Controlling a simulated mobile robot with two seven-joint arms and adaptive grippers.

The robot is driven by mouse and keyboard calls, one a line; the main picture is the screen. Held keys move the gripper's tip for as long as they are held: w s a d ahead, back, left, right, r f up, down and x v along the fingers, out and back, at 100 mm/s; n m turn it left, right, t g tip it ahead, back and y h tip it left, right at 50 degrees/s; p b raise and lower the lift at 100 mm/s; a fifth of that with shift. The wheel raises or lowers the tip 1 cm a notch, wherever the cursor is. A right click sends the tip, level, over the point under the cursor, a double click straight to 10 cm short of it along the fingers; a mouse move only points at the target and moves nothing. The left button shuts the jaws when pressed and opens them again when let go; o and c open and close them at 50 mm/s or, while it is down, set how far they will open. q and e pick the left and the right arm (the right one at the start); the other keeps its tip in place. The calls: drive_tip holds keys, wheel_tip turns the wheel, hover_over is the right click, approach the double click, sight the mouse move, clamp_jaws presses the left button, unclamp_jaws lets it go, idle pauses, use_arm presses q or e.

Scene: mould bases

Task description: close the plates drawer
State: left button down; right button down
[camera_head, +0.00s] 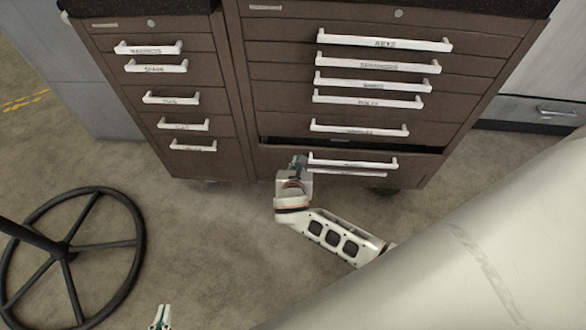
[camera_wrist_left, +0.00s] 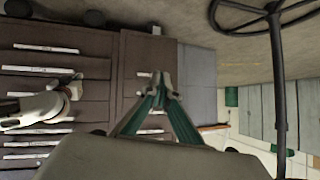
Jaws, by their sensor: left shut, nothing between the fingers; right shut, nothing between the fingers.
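The lowest drawer (camera_head: 410,165) of the wide brown cabinet stands slightly out, with a dark gap above its front. Its white handle (camera_head: 352,163) shows, but its label is too small to read, so I cannot confirm it is the plates drawer. My right gripper (camera_head: 299,163) is shut and empty at the left end of that handle; I cannot tell whether it touches the front. My left gripper (camera_head: 161,318) is shut and empty, low in the head view, well away from the cabinets. Its closed green fingers also show in the left wrist view (camera_wrist_left: 160,82).
The other wide-cabinet drawers (camera_head: 365,85) look closed. A narrower brown cabinet (camera_head: 185,80) with several closed drawers stands to the left. A black spoked wheel (camera_head: 66,250) stands at the left. The floor (camera_head: 205,235) between the wheel and cabinets is clear.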

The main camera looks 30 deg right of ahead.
sight(298, 148)
drive_tip(key=shift+w+d+r, duration=0.1)
drive_tip(key=shift+w+d, duration=0.25)
drive_tip(key=shift+w, duration=0.3)
drive_tip(key=shift+w+d+r, duration=0.1)
drive_tip(key=shift+w+d, duration=0.25)
drive_tip(key=shift+w, duration=0.25)
drive_tip(key=shift+w+d+r, duration=0.25)
drive_tip(key=shift+w+d, duration=0.25)
drive_tip(key=shift+w, duration=0.35)
drive_tip(key=shift+w+d, duration=0.15)
drive_tip(key=shift+w, duration=0.1)
drive_tip(key=shift+d+f, duration=0.1)
drive_tip(key=shift+f, duration=0.15)
